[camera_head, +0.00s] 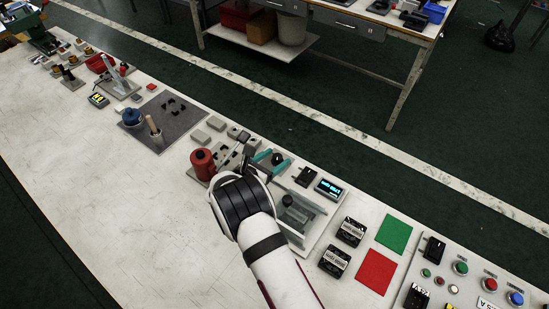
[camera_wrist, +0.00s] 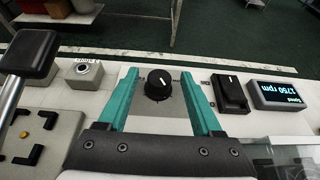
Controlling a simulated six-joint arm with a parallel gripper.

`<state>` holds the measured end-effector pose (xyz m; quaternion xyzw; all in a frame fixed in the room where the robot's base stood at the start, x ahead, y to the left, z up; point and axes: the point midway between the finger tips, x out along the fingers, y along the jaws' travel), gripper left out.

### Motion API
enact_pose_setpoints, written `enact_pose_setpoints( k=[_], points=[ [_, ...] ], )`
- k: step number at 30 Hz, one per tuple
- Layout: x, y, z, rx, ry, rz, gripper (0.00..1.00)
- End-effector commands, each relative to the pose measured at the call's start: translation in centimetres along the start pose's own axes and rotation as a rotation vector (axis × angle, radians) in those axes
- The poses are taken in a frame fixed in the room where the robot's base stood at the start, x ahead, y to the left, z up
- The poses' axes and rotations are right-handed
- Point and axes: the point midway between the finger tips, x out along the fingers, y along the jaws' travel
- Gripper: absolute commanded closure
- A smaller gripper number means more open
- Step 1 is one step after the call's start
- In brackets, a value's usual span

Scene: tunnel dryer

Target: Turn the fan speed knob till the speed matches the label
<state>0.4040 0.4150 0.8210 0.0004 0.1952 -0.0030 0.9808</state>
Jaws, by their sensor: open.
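The fan speed knob (camera_wrist: 158,84) is black and round with a white pointer line, on a light plate. It also shows small and dark in the head view (camera_head: 277,158). My gripper (camera_wrist: 159,76) is open, its two teal fingers on either side of the knob with visible gaps. The gripper also shows in the head view (camera_head: 274,162). The speed display (camera_wrist: 280,95) is right of the knob and appears upside down, reading "Speed 1750 rpm"; it also shows in the head view (camera_head: 328,189). I cannot make out a label giving a target speed.
A black rocker-like switch (camera_wrist: 230,92) stands between the right finger and the display. A grey button box (camera_wrist: 86,72) and a black-handled lever (camera_wrist: 30,55) are on the left. A red cylinder (camera_head: 203,163) stands left of my gripper. The white bench (camera_head: 110,180) is clear at left.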

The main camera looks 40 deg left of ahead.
Motion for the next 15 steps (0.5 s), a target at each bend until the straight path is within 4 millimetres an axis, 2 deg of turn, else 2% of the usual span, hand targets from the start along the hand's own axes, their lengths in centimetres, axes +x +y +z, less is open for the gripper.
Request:
enact_pose_setpoints(
  k=[5,15],
  points=[
    [-0.02,0.01,0.01,0.000,0.000,0.000,0.35],
    [-0.06,0.00,0.01,0.001,0.000,-0.001,0.96]
  ],
)
